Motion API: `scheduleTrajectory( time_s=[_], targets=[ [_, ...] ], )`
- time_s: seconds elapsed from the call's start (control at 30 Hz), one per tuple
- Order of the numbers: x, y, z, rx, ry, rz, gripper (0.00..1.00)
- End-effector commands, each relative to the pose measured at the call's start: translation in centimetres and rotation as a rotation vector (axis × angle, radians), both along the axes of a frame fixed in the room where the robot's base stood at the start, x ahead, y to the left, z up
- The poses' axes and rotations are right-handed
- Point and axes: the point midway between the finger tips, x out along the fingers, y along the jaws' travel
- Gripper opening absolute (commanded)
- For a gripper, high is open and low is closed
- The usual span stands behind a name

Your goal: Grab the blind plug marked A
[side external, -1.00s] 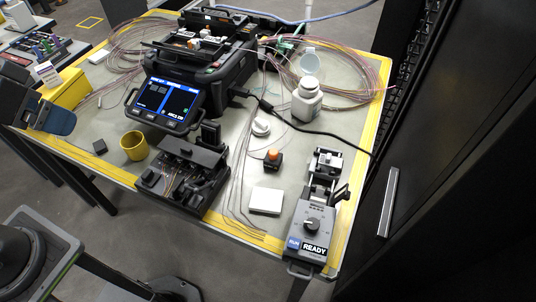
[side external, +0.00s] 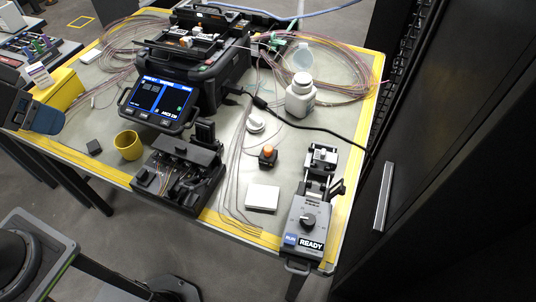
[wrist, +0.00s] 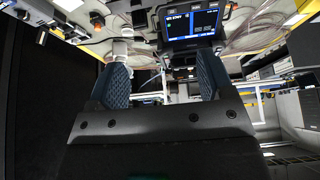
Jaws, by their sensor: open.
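My gripper (wrist: 161,78) shows in the wrist view with its two blue textured fingers wide apart. Nothing is between the fingers. The wrist view looks upside down, with the lit splicer screen (wrist: 191,22) beyond the fingers. I cannot make out a blind plug marked A in either view. Small coloured pieces (side external: 38,45) stand at the far left of the side view beside a white label card (side external: 38,74). They are too small for any letter to be read.
The table holds a fusion splicer (side external: 195,65), a yellow cup (side external: 128,146), a black tool tray (side external: 179,177), a white bottle (side external: 299,97) and a READY unit (side external: 308,222). A yellow box (side external: 62,90) stands at the left. Loose fibres and a black cable cross the table.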

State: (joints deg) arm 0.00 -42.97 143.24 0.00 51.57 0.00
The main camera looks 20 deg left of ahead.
Motion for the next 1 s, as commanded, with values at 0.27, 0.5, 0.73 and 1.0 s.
scheduleTrajectory(
  time_s=[0.27,0.5,0.73,1.0],
  targets=[
    [1.8,-0.6,1.0,0.023,0.027,-0.069,0.74],
    [9.1,-3.6,3.0,0.108,0.119,-0.342,0.74],
    [16.9,-8.4,1.8,0.19,0.205,-0.633,0.74],
    [24.4,-15.8,-4.0,0.274,0.295,-0.983,0.74]
  ],
)
